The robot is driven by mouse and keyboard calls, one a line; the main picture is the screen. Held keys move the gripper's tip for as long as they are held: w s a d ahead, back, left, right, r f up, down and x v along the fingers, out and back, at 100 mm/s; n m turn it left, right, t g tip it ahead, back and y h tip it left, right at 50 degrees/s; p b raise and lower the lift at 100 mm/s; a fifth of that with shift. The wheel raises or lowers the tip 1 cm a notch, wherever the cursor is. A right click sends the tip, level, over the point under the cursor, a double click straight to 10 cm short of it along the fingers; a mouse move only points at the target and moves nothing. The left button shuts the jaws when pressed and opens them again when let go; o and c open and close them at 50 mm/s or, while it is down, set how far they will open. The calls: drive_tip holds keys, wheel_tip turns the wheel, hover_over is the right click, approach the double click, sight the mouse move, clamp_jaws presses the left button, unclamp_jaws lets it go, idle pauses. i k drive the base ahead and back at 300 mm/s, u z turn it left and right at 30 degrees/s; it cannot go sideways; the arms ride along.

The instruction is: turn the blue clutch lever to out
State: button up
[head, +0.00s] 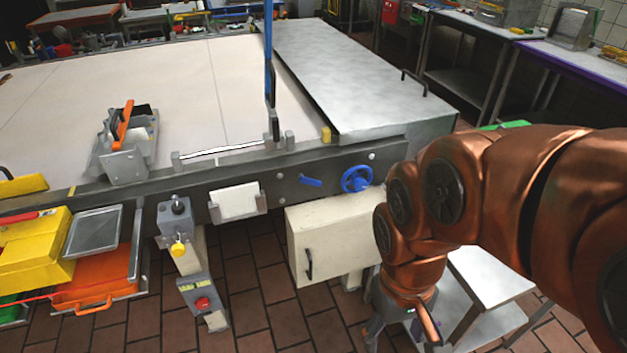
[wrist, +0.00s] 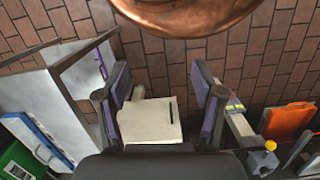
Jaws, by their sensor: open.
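A small blue lever (head: 311,181) lies nearly level on the grey front rail of the big table, left of a blue handwheel (head: 356,179). A tall blue upright bar (head: 268,60) stands at the table's right part; I cannot tell which of the two blue levers is the clutch. No label is readable. My gripper (head: 425,322) hangs low, right of and below the small lever, well apart from it. In the wrist view my gripper (wrist: 163,82) has its two dark fingers spread, with nothing held. Neither blue lever shows clearly there.
A cream cabinet (head: 332,240) hangs below the rail, left of my gripper; it also shows between the fingers in the wrist view (wrist: 150,120). A pale side table (head: 490,275) stands close to the right. Control boxes (head: 176,217) and orange and yellow bins stand left. Tiled floor lies open between.

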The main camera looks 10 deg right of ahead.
sight(307, 180)
drive_tip(key=u, duration=0.4)
drive_tip(key=k, duration=0.55)
drive_tip(key=u, duration=1.1)
drive_tip(key=i, duration=0.9)
drive_tip(key=z, duration=0.65)
